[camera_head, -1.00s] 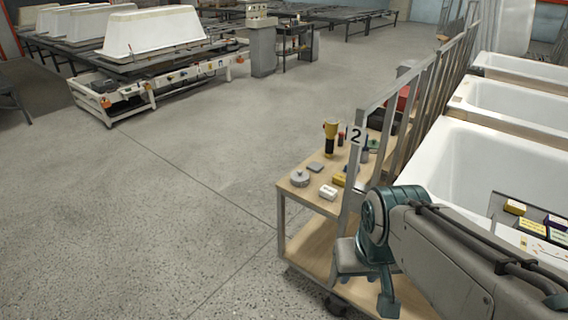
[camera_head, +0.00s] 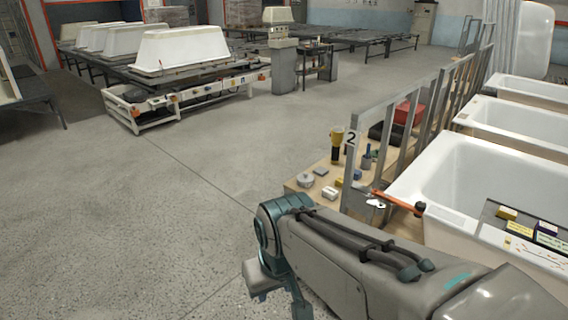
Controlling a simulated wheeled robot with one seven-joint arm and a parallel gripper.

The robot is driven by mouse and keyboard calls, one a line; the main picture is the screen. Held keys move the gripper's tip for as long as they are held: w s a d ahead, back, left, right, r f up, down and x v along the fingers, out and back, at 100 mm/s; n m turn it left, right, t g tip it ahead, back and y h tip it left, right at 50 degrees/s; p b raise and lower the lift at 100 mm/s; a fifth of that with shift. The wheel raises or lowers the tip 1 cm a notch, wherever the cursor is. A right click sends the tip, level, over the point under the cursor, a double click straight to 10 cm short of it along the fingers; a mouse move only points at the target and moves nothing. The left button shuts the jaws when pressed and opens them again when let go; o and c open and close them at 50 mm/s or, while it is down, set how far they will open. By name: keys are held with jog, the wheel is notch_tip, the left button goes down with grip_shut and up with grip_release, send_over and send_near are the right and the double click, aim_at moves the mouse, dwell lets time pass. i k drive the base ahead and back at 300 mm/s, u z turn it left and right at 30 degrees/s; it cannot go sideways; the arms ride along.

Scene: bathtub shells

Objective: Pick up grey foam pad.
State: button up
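A small flat blue-grey piece (camera_head: 320,170), which looks like the grey foam pad, lies on the wooden top of the cart (camera_head: 296,186) marked 2. It is too small to make out its material. It lies behind a round grey roll (camera_head: 305,180) and a white block (camera_head: 330,193), with a yellow and black tool (camera_head: 336,146) standing beyond it. My arm crosses the lower middle of the picture, its teal joint in front of the cart. My gripper's fingers do not show.
An orange-handled tool (camera_head: 400,201) is at the frame. A conveyor (camera_head: 190,92) with upturned tub shells stands at the back left. The floor (camera_head: 140,210) at left is open.

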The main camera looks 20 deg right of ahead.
aim_at(321, 172)
jog(key=u, duration=0.3)
jog(key=i, duration=1.5)
jog(key=z, duration=0.3)
jog(key=i, duration=1.15)
jog(key=z, duration=1.5)
jog(key=i, duration=0.75)
jog(key=z, duration=0.75)
